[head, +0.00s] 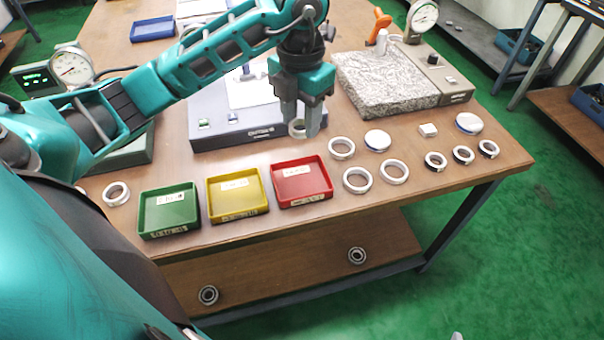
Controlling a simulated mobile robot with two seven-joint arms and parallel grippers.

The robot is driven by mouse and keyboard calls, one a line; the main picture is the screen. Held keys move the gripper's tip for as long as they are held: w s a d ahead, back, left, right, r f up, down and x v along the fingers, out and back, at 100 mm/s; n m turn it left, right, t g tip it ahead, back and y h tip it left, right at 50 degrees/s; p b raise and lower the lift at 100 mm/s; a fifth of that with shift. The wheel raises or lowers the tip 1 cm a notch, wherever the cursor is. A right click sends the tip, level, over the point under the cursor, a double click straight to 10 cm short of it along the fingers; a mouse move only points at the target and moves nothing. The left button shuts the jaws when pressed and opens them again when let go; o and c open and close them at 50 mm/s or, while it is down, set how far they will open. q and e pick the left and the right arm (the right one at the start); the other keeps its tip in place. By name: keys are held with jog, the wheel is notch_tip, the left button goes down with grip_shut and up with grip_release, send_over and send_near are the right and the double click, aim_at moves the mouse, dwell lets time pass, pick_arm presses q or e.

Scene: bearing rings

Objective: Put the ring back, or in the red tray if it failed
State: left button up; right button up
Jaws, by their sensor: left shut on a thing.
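My left gripper (302,118) points down over the front right edge of the grey testing device. It is shut on a pale ring (297,129), which shows between and behind its fingers. Part of the ring is hidden by the fingers. The red tray (302,182) lies on the table just below the gripper in the picture and looks empty apart from a label. My right gripper is not in view.
A yellow tray (237,193) and a green tray (168,211) stand left of the red one. Several loose rings (357,180) lie to the right. A granite block with a dial gauge (390,84) stands behind them. The grey device (232,124) sits behind the trays.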

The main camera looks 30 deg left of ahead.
aim_at(301, 182)
pick_arm(q)
notch_tip(301, 182, down, 15)
dwell(0.4)
jog(key=shift+f+b, duration=0.25)
jog(key=shift+b, duration=0.15)
jog(key=o, duration=1.1)
jog(key=shift+r, duration=0.1)
jog(key=shift+o, duration=0.2)
jog(key=shift+r, duration=0.2)
notch_tip(301, 182, up, 12)
jog(key=shift+p, duration=0.35)
jog(key=shift+f, duration=0.1)
